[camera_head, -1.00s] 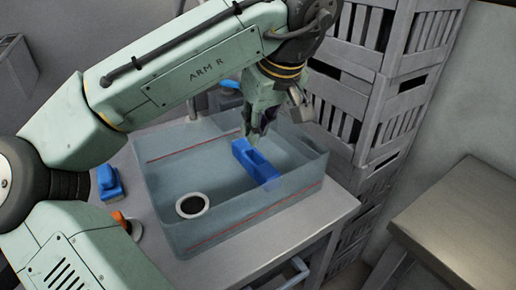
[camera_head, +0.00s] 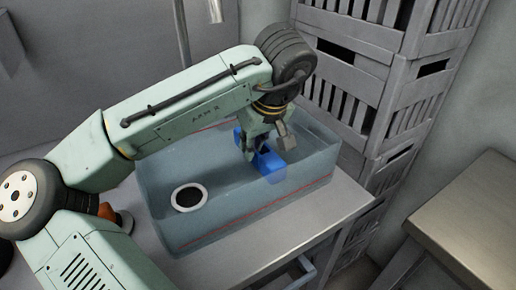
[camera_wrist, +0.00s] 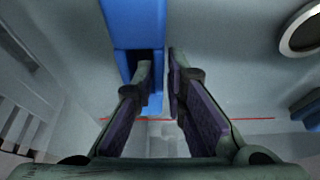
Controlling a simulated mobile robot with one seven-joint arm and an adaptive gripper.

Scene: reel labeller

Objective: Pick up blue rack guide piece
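The blue rack guide piece (camera_head: 270,163) lies inside a translucent grey-blue bin (camera_head: 225,226), towards its right side. It is a long block with a recess, partly covered by my gripper in the head view. In the wrist view the blue piece (camera_wrist: 135,28) runs down from the top centre. My gripper (camera_head: 250,152) points down into the bin at the piece. In the wrist view my gripper (camera_wrist: 159,62) has its fingers apart. The left finger overlaps the piece, and the right finger is just beyond its right edge with a slim gap. Contact cannot be told.
A white ring with a dark centre (camera_head: 189,197) lies in the bin, left of the piece. The bin walls surround my gripper. Grey slatted crates (camera_head: 345,105) are stacked close behind on the right. Another table (camera_head: 478,222) stands at the right.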

